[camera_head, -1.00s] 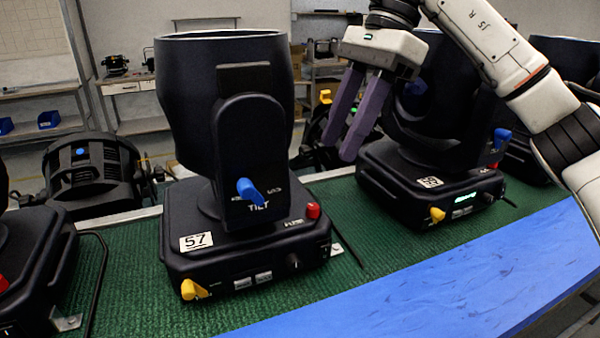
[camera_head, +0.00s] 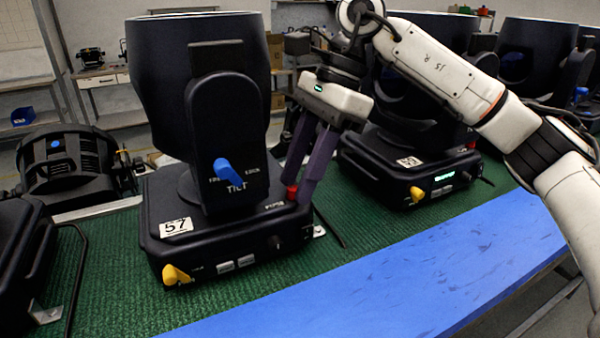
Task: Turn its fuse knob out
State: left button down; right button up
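The fixture marked 57 (camera_head: 222,110) stands upright on the green bench top. Its small red knob (camera_head: 292,192), which I take for the fuse knob, is at the right rear of its base, beside a small label too blurred to read. My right gripper (camera_head: 294,188) points down at this knob, with its purple fingers apart on either side of it. It looks open; I cannot tell whether a finger touches the knob. My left gripper is not in view.
A blue tilt lever (camera_head: 229,173) and a yellow lever (camera_head: 176,275) stick out of the same fixture. A second fixture (camera_head: 400,165) stands close behind my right gripper. A black lamp (camera_head: 66,170) is at the left. The blue strip (camera_head: 400,275) in front is clear.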

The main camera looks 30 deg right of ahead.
grip_shut()
jog(key=shift+m, duration=0.3)
jog(key=shift+s+m+t+b, duration=0.1)
jog(key=shift+m+t+b, duration=0.25)
jog(key=shift+m, duration=0.15)
jog(key=m+t+b, duration=0.1)
jog(key=m, duration=0.2)
jog(key=shift+s+a+h, duration=0.1)
jog(key=shift+s+h, duration=0.05)
jog(key=shift+h, duration=0.15)
jog(key=m+t, duration=0.1)
jog(key=m, duration=0.3)
jog(key=shift+s+a+h, duration=0.1)
jog(key=shift+s+h, duration=0.05)
jog(key=shift+h, duration=0.25)
jog(key=m+t+h+b, duration=0.1)
jog(key=m, duration=0.3)
jog(key=shift+a, duration=0.15)
jog(key=shift+s+m+h, duration=0.1)
jog(key=shift+m+h, duration=0.2)
